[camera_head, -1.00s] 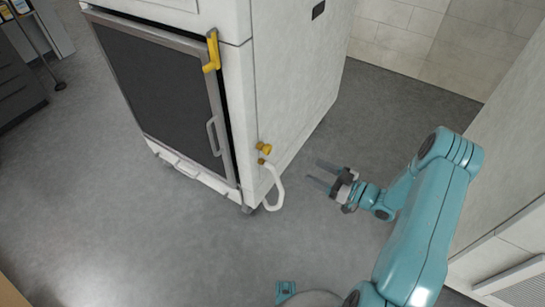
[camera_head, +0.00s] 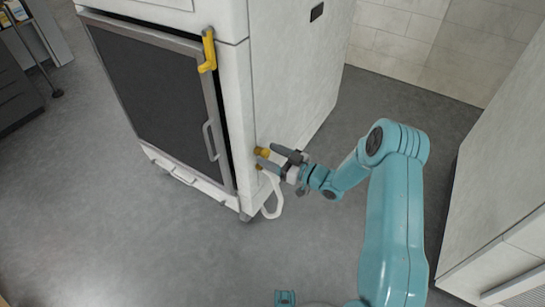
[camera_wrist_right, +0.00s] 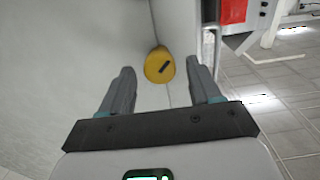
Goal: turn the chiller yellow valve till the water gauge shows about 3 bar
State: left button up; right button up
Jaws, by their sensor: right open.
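The yellow valve (camera_head: 261,152) sits low on the side of the white chiller cabinet (camera_head: 290,85), near its front corner. My right gripper (camera_head: 265,155) is at the valve, open, its fingers pointing at the cabinet side. In the right wrist view, the round yellow valve knob (camera_wrist_right: 159,65) with a dark bar mark on its face shows between the two fingertips. The fingers are apart from each other, one on either side of the knob; I cannot tell whether they touch it. No readable water gauge shows.
A white hose (camera_head: 272,200) curves down from below the valve, close under my gripper. A yellow handle (camera_head: 208,52) is on the cabinet's upper front edge. A pale cabinet (camera_head: 500,195) stands at the right. The grey floor in front is clear.

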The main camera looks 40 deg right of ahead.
jog(key=c, duration=1.1)
jog(key=shift+o, duration=0.3)
jog(key=m, duration=0.4)
jog(key=shift+m+p, duration=0.3)
jog(key=shift+m, duration=0.1)
jog(key=o, duration=1)
jog(key=shift+o, duration=0.2)
jog(key=shift+s+d, duration=0.1)
jog(key=shift+s, duration=0.05)
jog(key=p+v, duration=0.3)
jog(key=v, duration=1.3)
